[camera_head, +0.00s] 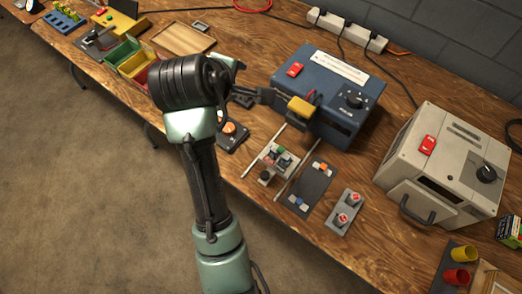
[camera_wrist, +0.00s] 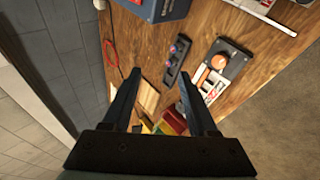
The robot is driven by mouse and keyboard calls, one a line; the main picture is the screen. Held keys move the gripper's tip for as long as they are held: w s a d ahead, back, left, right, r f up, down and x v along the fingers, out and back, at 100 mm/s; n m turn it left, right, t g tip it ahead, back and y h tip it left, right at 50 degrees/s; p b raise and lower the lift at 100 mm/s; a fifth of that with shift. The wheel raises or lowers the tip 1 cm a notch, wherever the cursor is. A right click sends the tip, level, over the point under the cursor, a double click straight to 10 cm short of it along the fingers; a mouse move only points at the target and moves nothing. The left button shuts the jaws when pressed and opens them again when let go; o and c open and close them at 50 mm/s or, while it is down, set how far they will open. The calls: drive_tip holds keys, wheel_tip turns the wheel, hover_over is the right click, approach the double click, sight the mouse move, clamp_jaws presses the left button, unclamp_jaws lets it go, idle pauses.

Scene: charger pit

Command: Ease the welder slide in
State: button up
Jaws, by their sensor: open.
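The blue box (camera_head: 333,75), labelled and with a red switch and black dial, looks like the welder. In the wrist view the blue box (camera_wrist: 160,8) and a pale rail (camera_wrist: 259,15) show only at the top edge. My gripper (camera_wrist: 159,75) is open and empty above the bench, left of the slide.
A beige machine (camera_head: 445,160) stands further right. Coloured bins (camera_head: 130,62) stand at left.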

drive_tip(key=s+f+n+g+h+p, duration=0.1)
drive_tip(key=s+f+n+g+p, duration=0.2)
drive_tip(key=s+g+p, duration=0.15)
drive_tip(key=n+g+h+b, duration=0.2)
drive_tip(key=n+g, duration=0.1)
hover_over(264, 174)
drive_tip(key=a, duration=0.4)
wheel_tip(264, 174, down, 8)
drive_tip(key=shift+g, duration=0.25)
drive_tip(key=x, duration=0.2)
drive_tip(key=b+x, duration=0.1)
drive_tip(key=x, duration=0.4)
drive_tip(key=shift+s+d+f+b, duration=0.1)
drive_tip(key=shift+s+d+b, duration=0.2)
drive_tip(key=shift+b, duration=0.1)
clamp_jaws()
idle(0.7)
